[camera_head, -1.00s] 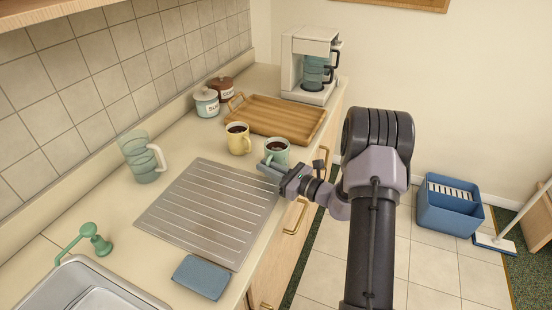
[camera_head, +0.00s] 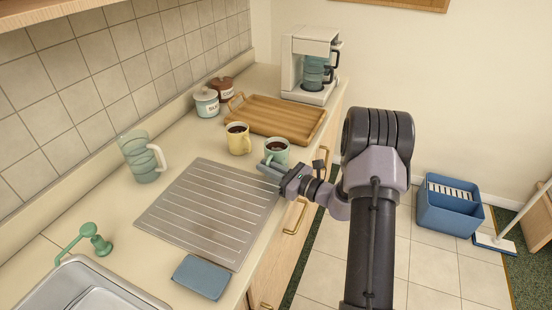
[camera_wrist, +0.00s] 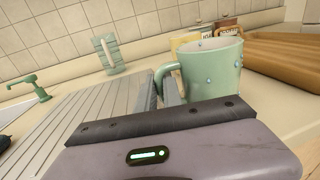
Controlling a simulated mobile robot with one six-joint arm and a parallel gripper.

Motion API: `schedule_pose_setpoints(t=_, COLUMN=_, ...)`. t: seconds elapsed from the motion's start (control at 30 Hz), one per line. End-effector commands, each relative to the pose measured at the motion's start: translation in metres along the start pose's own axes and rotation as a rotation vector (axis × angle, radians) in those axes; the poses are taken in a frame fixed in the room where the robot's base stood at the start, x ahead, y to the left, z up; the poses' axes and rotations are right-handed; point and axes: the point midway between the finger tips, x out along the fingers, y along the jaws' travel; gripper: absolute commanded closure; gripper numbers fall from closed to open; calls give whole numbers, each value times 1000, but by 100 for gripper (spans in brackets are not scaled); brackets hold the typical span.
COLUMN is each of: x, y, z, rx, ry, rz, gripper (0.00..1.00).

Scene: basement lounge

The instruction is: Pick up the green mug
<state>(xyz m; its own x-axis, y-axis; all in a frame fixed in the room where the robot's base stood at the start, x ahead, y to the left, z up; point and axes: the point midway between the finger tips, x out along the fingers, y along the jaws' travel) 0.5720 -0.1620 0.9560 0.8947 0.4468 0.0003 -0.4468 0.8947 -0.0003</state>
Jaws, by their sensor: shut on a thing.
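The green mug (camera_head: 277,151) holds dark liquid and stands upright on the counter near its front edge, to the right of the yellow mug. My gripper (camera_head: 270,168) reaches in from the right, low at the mug's near side. In the wrist view the green mug (camera_wrist: 211,69) is right of centre, with its handle toward the left. My gripper's fingers (camera_wrist: 164,89) are shut on the handle. I cannot tell whether the mug's base is clear of the counter.
A yellow mug (camera_head: 238,138) stands close at left, and a wooden tray (camera_head: 290,128) lies just behind. A ridged drainboard (camera_head: 180,222), a ribbed glass pitcher (camera_head: 140,160) and a blue cloth (camera_head: 201,277) are nearer. A coffee maker (camera_head: 300,62) stands at the back.

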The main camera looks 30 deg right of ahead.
Motion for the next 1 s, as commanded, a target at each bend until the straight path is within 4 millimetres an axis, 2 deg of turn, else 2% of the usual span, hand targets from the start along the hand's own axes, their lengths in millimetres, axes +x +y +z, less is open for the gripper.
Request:
schedule_pose_setpoints(t=0.3, x=0, y=0, z=3, rx=0, ry=1, rz=0, gripper=100)
schedule_pose_setpoints(t=0.6, x=-2, y=2, z=41, rx=1, ry=0, rz=0, gripper=100)
schedule_pose_setpoints(t=0.77, x=-24, y=29, z=41, rx=3, ry=1, rz=-1, gripper=100)
schedule_pose_setpoints(t=1.0, x=-68, y=85, z=48, rx=6, ry=1, rz=-2, gripper=100)
